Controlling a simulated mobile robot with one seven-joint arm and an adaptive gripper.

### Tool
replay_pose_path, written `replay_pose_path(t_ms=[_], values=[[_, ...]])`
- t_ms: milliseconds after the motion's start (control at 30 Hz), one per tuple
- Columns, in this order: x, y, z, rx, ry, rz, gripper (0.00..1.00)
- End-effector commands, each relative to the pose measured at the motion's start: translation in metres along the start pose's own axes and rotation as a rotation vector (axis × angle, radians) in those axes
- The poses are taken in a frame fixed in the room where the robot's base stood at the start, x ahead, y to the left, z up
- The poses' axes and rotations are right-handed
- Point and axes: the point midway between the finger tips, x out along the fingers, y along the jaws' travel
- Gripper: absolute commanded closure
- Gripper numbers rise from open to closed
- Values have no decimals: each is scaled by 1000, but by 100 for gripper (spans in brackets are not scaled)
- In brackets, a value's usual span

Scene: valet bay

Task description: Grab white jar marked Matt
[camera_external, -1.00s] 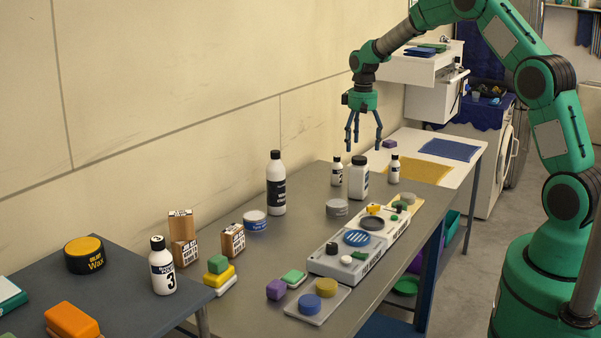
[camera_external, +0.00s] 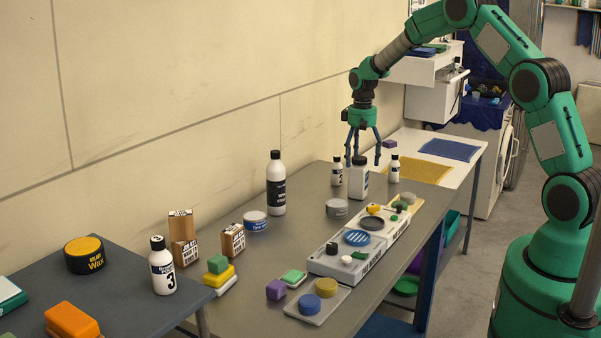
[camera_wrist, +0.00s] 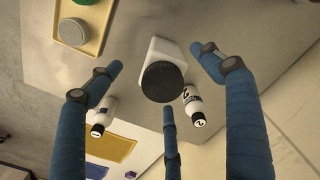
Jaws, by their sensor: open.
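A white jar (camera_external: 358,184) with a black lid stands upright near the far end of the grey table; its marking is too small to read. In the wrist view the jar (camera_wrist: 165,48) shows its black lid and pale body between my spread fingers. My gripper (camera_external: 363,163) is open and points down just above the jar, its blue fingertips around the lid's height. In the wrist view my gripper (camera_wrist: 157,66) has two fingers on either side of the jar and a third below it in the picture. It holds nothing.
Two small white bottles, one left (camera_external: 337,172) and one right (camera_external: 394,170), flank the jar closely. A tall bottle (camera_external: 276,185) and a grey tin (camera_external: 337,208) stand nearer. A grey organiser tray (camera_external: 325,261) lies along the table's right side. A yellow mat (camera_external: 425,170) lies beyond.

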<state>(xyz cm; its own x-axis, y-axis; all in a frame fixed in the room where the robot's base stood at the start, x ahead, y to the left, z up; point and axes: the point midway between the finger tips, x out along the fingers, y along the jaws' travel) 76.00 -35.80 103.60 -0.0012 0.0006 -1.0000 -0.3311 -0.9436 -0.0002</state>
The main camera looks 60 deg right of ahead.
Motion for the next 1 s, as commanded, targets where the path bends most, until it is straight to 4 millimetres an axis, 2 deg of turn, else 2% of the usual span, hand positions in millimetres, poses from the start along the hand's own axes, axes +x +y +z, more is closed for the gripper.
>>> replay_pose_path(t_ms=[33, 200, 767, 1000], values=[[9, 0, 0, 0, -1, 0, 21], [28, 0, 0, 0, -1, 0, 21], [38, 0, -1, 0, 1, 0, 21], [62, 2, -2, 0, -1, 0, 21]])
